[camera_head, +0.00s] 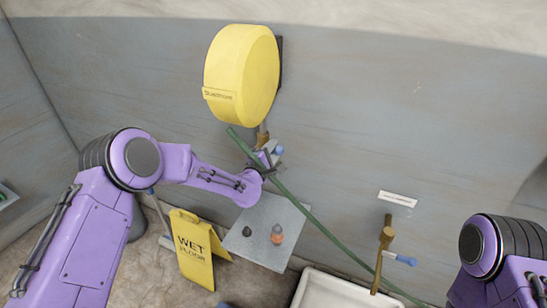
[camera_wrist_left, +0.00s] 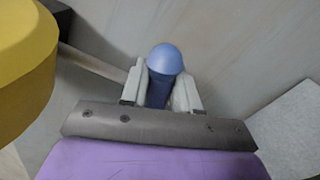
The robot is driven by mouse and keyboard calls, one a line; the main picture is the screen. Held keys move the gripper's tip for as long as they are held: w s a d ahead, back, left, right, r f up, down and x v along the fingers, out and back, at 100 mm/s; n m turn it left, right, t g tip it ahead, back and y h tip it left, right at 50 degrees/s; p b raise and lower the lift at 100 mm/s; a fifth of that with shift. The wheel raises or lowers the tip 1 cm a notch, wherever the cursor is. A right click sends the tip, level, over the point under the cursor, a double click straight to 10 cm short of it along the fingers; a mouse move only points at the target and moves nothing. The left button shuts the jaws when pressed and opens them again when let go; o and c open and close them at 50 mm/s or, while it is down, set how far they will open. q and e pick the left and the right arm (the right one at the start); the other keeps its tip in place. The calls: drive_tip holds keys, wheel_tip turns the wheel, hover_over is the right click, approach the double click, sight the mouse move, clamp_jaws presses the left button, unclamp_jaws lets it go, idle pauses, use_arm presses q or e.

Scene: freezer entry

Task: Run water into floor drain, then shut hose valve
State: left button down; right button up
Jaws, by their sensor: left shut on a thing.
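A round yellow hose reel (camera_head: 240,75) is mounted on the grey wall; its edge also shows in the left wrist view (camera_wrist_left: 22,60). A green hose (camera_head: 315,218) runs from below the reel down to the lower right. A brass-coloured pipe (camera_head: 262,136) comes down under the reel, beside a blue valve handle (camera_head: 279,150). My left gripper (camera_head: 270,157) is up at this handle. In the left wrist view its pale fingers (camera_wrist_left: 159,92) are shut on the blue, round-ended handle (camera_wrist_left: 164,62). I cannot make out a floor drain. My right gripper is out of view.
A brass tap (camera_head: 386,238) with a blue lever stands at the right, above a white basin (camera_head: 318,284). A yellow wet-floor sign (camera_head: 197,262) stands lower left. A grey panel (camera_head: 262,211) holds a small orange-and-grey bottle (camera_head: 277,234) and a dark round object (camera_head: 247,231).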

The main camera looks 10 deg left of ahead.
use_arm(q)
drive_tip(key=shift+w+a+r+n+b, duration=0.1)
drive_tip(key=shift+a+r+n+b, duration=0.15)
drive_tip(key=shift+r+n+b, duration=0.4)
drive_tip(key=shift+a+r+n+b, duration=0.2)
drive_tip(key=shift+a+n+b, duration=0.15)
drive_tip(key=shift+n, duration=0.6)
drive_tip(key=shift+w+a+r+n+b, duration=0.1)
drive_tip(key=shift+a+r+n+b, duration=0.1)
drive_tip(key=shift+r+n+b, duration=0.45)
drive_tip(key=shift+f+n, duration=0.2)
drive_tip(key=shift+n, duration=0.05)
drive_tip(key=c, duration=0.9)
unclamp_jaws()
drive_tip(key=shift+s+a, duration=0.15)
drive_tip(key=shift+s, duration=0.15)
drive_tip(key=s, duration=0.3)
drive_tip(key=s+a+b, duration=0.1)
drive_tip(key=s, duration=0.2)
drive_tip(key=s+a+b, duration=0.1)
drive_tip(key=s, duration=0.2)
drive_tip(key=shift+s, duration=0.4)
